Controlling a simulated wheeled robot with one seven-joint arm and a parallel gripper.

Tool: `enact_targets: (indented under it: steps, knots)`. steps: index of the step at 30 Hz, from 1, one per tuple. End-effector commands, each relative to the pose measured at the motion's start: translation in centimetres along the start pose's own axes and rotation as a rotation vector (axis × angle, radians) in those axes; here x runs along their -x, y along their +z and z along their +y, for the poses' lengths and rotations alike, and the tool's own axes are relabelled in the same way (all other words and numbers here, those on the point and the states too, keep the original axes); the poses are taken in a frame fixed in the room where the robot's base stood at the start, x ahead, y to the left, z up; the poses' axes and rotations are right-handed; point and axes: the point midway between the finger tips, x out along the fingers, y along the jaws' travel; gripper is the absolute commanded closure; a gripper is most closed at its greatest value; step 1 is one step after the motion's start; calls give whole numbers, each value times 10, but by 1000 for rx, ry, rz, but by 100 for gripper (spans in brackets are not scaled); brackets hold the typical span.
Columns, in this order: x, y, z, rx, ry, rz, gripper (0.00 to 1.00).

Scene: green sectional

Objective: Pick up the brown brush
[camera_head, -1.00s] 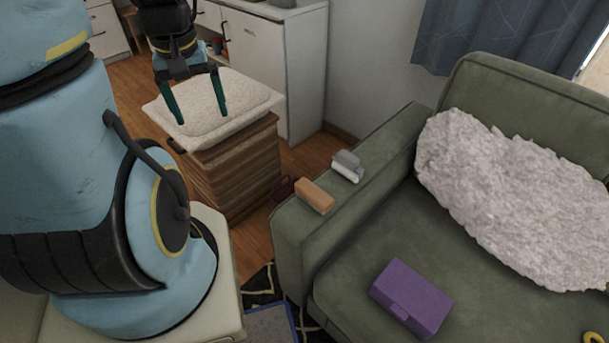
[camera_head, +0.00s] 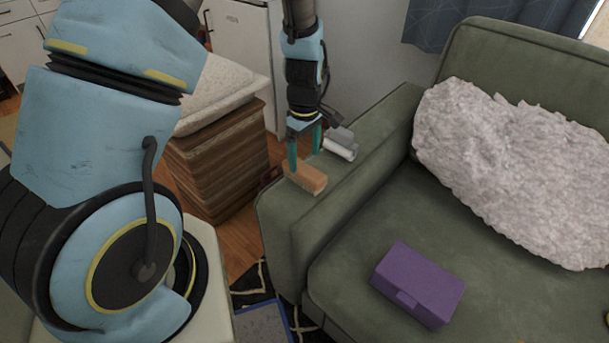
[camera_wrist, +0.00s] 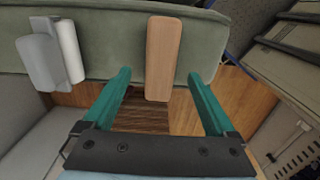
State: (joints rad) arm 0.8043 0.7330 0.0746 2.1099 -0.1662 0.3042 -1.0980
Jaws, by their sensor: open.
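The brown brush (camera_head: 307,177) lies on the sofa's armrest, its wooden back facing up. In the wrist view the brush (camera_wrist: 162,58) points lengthwise toward my gripper, in line with the gap between the fingers and a little past their tips. My gripper (camera_head: 304,150) is open and empty, pointing down close to the brush in the head view. Its two green fingers also show in the wrist view (camera_wrist: 159,76), spread wider than the brush. I cannot tell exactly how high the fingertips are above the armrest.
A grey and white object (camera_head: 340,146) lies on the armrest (camera_head: 352,186) close behind the brush. A purple box (camera_head: 418,284) and a large fluffy pale pillow (camera_head: 520,170) are on the green sofa seat. A wooden stand with a cushion (camera_head: 215,95) is to the left.

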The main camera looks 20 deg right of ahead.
Motion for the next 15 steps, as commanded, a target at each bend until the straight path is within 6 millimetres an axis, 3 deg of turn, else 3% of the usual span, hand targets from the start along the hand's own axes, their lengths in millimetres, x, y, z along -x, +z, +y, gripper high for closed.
enact_targets:
  steps: [8,15]
  knots:
    - [-20,0,-1,0,-3,-1,9]
    - [-52,0,-2,-1,-2,-1,9]
